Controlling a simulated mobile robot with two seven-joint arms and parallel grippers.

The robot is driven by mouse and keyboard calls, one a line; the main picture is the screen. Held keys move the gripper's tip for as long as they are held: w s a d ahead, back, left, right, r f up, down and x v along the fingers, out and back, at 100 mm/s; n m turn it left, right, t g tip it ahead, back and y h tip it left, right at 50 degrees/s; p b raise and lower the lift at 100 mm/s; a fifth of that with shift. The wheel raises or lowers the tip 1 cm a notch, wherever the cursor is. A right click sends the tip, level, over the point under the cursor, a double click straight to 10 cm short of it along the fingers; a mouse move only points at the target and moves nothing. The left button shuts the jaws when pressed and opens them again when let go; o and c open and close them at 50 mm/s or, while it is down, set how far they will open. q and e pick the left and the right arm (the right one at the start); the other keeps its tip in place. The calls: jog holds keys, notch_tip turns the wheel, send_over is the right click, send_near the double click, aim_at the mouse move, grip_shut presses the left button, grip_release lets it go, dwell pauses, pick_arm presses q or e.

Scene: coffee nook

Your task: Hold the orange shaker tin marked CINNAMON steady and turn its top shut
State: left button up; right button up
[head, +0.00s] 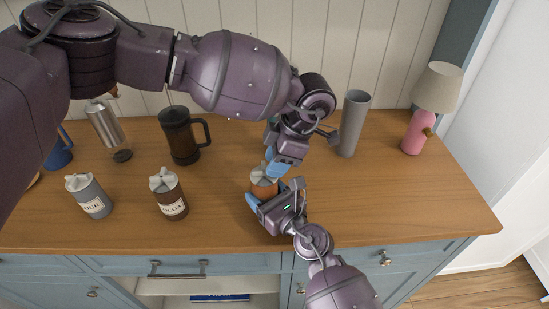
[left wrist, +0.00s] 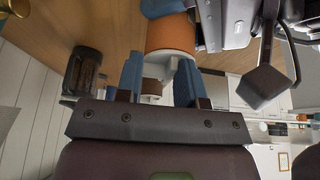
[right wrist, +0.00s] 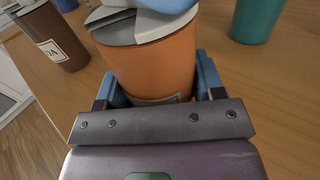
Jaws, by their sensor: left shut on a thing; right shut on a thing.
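The orange shaker tin (head: 263,188) stands upright on the wooden counter, mostly hidden by my grippers in the head view. Its orange body (right wrist: 155,65) and grey top (right wrist: 125,25) show large in the right wrist view, with part of a pale label low on it. My right gripper (head: 266,205) is shut around the tin's body from the front. My left gripper (head: 272,165) comes from above and is shut on the tin's top, its blue fingers either side of the pale top piece (left wrist: 155,85) in the left wrist view. The word on the label cannot be read.
A brown cocoa tin (head: 168,194) and a grey flour tin (head: 89,196) stand to the left. Behind are a dark press pot (head: 181,136), a tall grey cup (head: 352,124) and a pink lamp (head: 415,132). A teal cup (right wrist: 257,18) stands near the orange tin. The counter's right front is clear.

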pick_arm(q)
jog(key=o, duration=0.9)
jog(key=shift+o, duration=0.2)
jog(key=shift+r, duration=0.1)
jog(key=v, duration=1.2)
jog(key=shift+s, duration=0.1)
pick_arm(e)
jog(key=o, duration=1.1)
jog(key=shift+c, duration=0.2)
